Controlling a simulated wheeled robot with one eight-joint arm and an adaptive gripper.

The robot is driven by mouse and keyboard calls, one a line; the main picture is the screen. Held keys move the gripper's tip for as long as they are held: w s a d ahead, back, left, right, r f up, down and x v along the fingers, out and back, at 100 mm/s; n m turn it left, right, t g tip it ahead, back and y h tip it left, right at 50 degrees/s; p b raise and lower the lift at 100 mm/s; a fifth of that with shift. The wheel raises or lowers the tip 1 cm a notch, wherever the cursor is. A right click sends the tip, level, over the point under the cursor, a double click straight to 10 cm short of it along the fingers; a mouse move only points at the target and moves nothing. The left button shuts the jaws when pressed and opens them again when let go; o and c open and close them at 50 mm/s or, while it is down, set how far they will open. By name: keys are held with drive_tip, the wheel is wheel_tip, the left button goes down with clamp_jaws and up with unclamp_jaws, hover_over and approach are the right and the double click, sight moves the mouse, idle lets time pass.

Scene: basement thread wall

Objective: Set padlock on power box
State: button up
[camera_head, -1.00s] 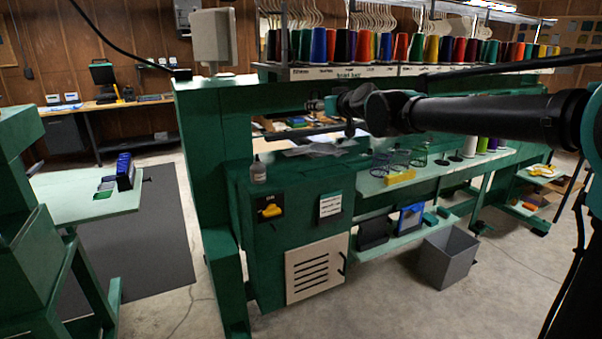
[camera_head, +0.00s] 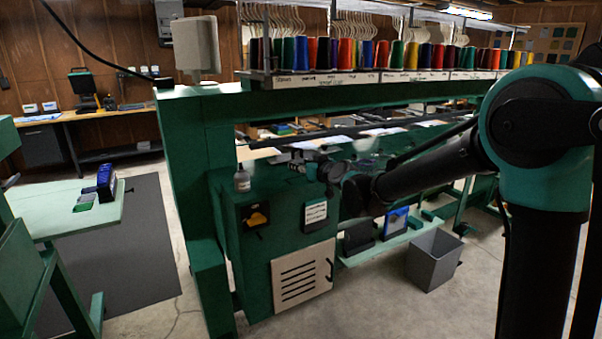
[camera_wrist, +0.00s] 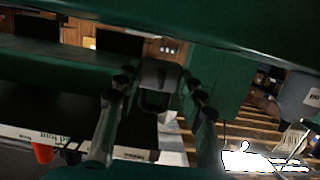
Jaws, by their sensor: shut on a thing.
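My gripper (camera_wrist: 158,84) is shut on a small grey padlock (camera_wrist: 157,76) with a dark loop, held between its fingertips in the wrist view. In the head view my gripper (camera_head: 308,160) is small and blurred above the green cabinet top, and I cannot make out the padlock there. A pale box (camera_head: 197,46) stands on the green frame, and a grey box (camera_head: 169,20) hangs on the wall behind. I cannot tell which is the power box.
A small bottle (camera_head: 242,180) stands on the cabinet top near my gripper. Thread cones (camera_head: 345,53) line the shelf above the green beam (camera_head: 300,101). A grey bin (camera_head: 433,259) stands on the floor at right. The floor in front of the cabinet is clear.

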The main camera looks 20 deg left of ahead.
drive_tip(key=shift+f, duration=1.3)
drive_tip(key=shift+f, duration=0.15)
drive_tip(key=o, duration=1.3)
drive_tip(key=shift+s+d+r, duration=0.1)
drive_tip(key=shift+d+r, duration=0.05)
drive_tip(key=shift+r, duration=0.05)
drive_tip(key=v, duration=1.1)
drive_tip(key=shift+s+d, duration=0.25)
drive_tip(key=shift+d, duration=0.05)
